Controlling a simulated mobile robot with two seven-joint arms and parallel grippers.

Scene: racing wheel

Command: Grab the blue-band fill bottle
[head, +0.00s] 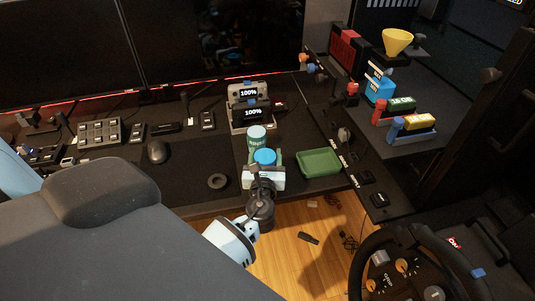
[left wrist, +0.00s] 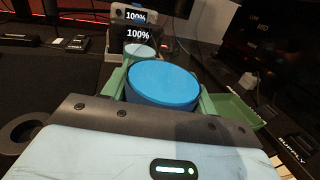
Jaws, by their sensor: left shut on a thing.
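The blue-band fill bottle (head: 265,156) shows as a round blue top between my left gripper's fingers at the front of the dark desk. Its blue top fills the middle of the left wrist view (left wrist: 163,84). My left gripper (head: 264,160) is shut on it, with a green finger on either side. The gripper body hides the bottle's lower part, so I cannot see a band or tell whether the base touches the desk. A pale green canister (head: 257,137) stands just behind it. My right gripper is not in view.
A green tray (head: 319,162) lies right of the bottle. A black ring (head: 217,181) lies to its left. Behind stand two displays reading 100% (head: 249,93). A mouse (head: 157,151) is farther left. A steering wheel (head: 420,265) stands at lower right. A chair (head: 110,225) fills the lower left.

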